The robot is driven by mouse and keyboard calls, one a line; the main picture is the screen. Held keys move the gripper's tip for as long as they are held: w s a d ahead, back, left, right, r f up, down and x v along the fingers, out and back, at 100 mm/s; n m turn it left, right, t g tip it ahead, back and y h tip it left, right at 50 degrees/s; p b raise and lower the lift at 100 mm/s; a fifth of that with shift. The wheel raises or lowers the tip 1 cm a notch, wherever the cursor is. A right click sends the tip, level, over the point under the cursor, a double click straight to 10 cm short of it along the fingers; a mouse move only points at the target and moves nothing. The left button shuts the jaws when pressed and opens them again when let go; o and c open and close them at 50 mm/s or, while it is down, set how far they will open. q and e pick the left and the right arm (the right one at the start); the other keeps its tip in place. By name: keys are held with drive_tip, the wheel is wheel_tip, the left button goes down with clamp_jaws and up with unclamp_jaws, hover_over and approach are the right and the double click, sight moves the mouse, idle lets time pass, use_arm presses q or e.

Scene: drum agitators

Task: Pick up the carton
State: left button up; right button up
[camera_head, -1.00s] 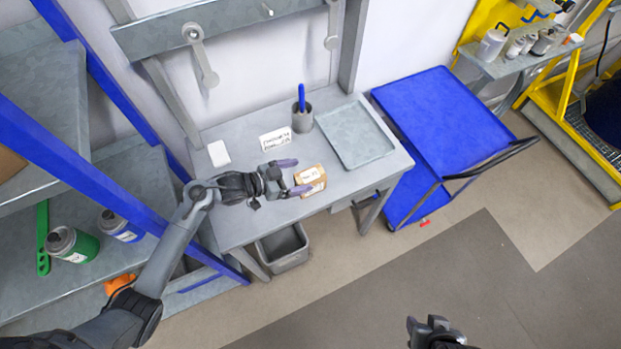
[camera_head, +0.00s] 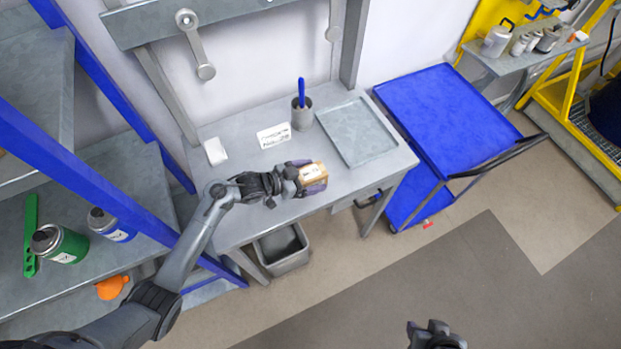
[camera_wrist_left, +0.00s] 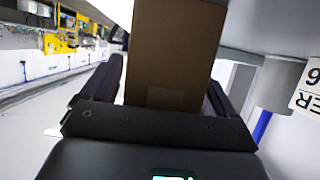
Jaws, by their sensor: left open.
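The carton (camera_head: 315,172) is a small brown box with a white label, on the grey workbench (camera_head: 240,222) near its front edge. My left gripper (camera_head: 308,178) is at the carton's left end, with its fingers open on either side of it. In the left wrist view the carton (camera_wrist_left: 172,55) stands between the two dark fingers, close to the palm. A thin gap shows beside the left finger; contact on the right side cannot be told. My right gripper (camera_head: 433,330) shows at the bottom edge over the floor, and its jaw state is unclear.
A grey tray (camera_head: 383,151) lies right of the carton. A grey cup (camera_head: 302,117) with a blue pen, a label card (camera_head: 273,135) and a white block (camera_head: 216,151) stand behind. A blue cart (camera_head: 440,115) is at the right, a blue-post shelf (camera_head: 80,180) at the left.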

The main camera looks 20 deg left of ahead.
use_arm(q)
drive_tip(key=c, duration=1.1)
drive_tip(key=shift+c, duration=0.3)
drive_tip(key=shift+r, duration=0.15)
